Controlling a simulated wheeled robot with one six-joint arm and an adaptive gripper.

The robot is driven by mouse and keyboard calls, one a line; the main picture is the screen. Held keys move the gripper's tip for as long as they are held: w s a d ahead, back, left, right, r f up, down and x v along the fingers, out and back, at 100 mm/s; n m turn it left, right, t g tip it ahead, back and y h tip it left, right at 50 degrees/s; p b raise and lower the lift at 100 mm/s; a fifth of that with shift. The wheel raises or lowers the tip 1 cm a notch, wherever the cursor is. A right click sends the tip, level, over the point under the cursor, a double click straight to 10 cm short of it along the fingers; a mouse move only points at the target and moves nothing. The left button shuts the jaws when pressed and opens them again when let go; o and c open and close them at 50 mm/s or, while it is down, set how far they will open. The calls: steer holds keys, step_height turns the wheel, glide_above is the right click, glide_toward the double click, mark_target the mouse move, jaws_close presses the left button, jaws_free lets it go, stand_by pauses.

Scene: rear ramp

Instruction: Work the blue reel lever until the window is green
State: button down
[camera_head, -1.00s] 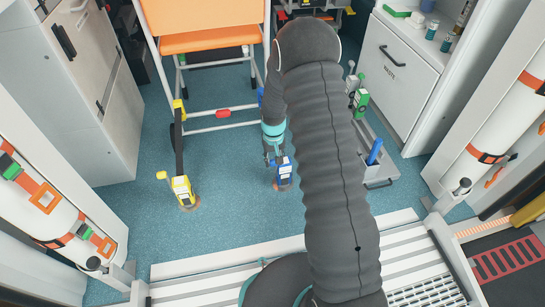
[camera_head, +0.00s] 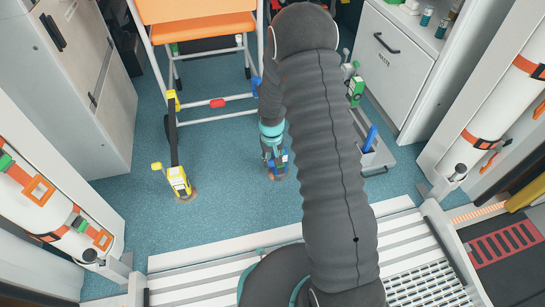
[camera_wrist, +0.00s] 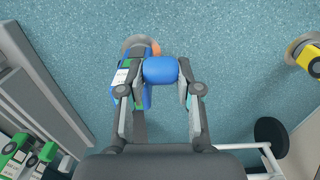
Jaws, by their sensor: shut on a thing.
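My gripper (camera_head: 276,159) is down at the blue reel (camera_head: 280,174), which stands on the floor in the head view. In the wrist view, my gripper (camera_wrist: 160,78) is shut on the rounded blue end of the reel lever (camera_wrist: 160,70), one finger on each side. The blue reel body (camera_wrist: 144,98) lies behind and to the left of the lever end, partly covered by it and by the left finger. A white label and small green patches show beside the left finger. I cannot tell which of these, if any, is the window.
A yellow reel (camera_head: 178,182) with a strap stands left on the floor. The orange-seated chair (camera_head: 197,32) is behind it. Teal floor between the yellow and blue reels is clear.

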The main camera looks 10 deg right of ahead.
steer(key=shift+s+f, duration=0.1)
steer(key=shift+s, duration=0.05)
steer(key=c, duration=0.8)
jaws_free()
steer(key=shift+a, duration=0.1)
steer(key=shift+w+r, duration=0.2)
steer(key=shift+r, duration=0.45)
step_height(320, 180, up, 11)
steer(key=shift+s, duration=0.1)
steer(key=shift+o, duration=0.2)
